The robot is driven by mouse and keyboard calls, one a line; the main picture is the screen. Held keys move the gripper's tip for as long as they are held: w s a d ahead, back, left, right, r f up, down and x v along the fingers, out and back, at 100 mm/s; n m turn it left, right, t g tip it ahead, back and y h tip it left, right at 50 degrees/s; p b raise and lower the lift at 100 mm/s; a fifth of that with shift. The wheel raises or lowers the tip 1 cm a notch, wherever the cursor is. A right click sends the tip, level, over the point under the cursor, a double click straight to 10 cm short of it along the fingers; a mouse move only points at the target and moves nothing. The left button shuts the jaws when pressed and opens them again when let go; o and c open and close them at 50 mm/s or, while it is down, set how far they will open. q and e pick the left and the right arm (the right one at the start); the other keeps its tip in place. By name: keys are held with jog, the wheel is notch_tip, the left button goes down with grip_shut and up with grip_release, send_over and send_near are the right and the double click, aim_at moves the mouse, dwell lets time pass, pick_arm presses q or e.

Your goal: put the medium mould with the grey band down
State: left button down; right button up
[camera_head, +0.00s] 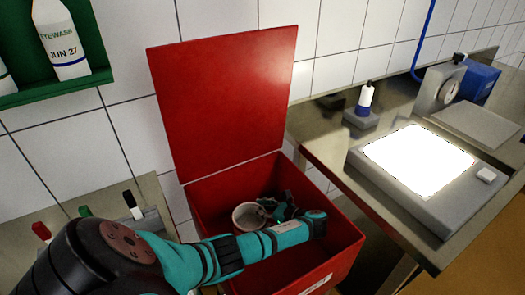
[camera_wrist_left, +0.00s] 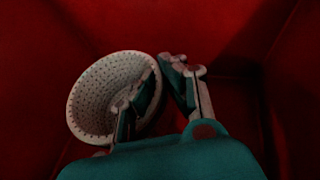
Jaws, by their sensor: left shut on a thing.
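A pale round mould (camera_head: 248,216) with a perforated inside is in the red bin (camera_head: 345,262). In the left wrist view the mould (camera_wrist_left: 92,97) is tilted, its open mouth towards the camera. My left gripper (camera_head: 274,207) reaches down into the bin and is shut on the mould's wall at its right side. In the wrist view, one finger of this gripper (camera_wrist_left: 163,70) lies across the mouth and the other is outside the rim. No grey band can be made out. Whether the mould touches the bin floor cannot be told. My right gripper is not in view.
The bin's red lid (camera_head: 222,95) stands open against the tiled wall. At right, a steel bench (camera_head: 320,140) holds a lit panel (camera_head: 418,160), a small bottle (camera_head: 365,97) and a dial device (camera_head: 440,88).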

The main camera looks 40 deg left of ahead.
aim_at(263, 220)
pick_arm(q)
notch_tip(263, 220, down, 4)
jog(key=shift+f+b, duration=0.1)
jog(key=shift+b, duration=0.75)
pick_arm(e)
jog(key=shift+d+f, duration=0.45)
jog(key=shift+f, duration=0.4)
pick_arm(q)
jog(key=c, duration=1.9)
grip_release()
jog(key=shift+c, duration=0.2)
jog(key=o, duration=0.5)
jog(key=shift+c, duration=0.2)
jog(key=shift+d, duration=0.2)
jog(key=v, duration=0.7)
jog(key=shift+p, duration=0.45)
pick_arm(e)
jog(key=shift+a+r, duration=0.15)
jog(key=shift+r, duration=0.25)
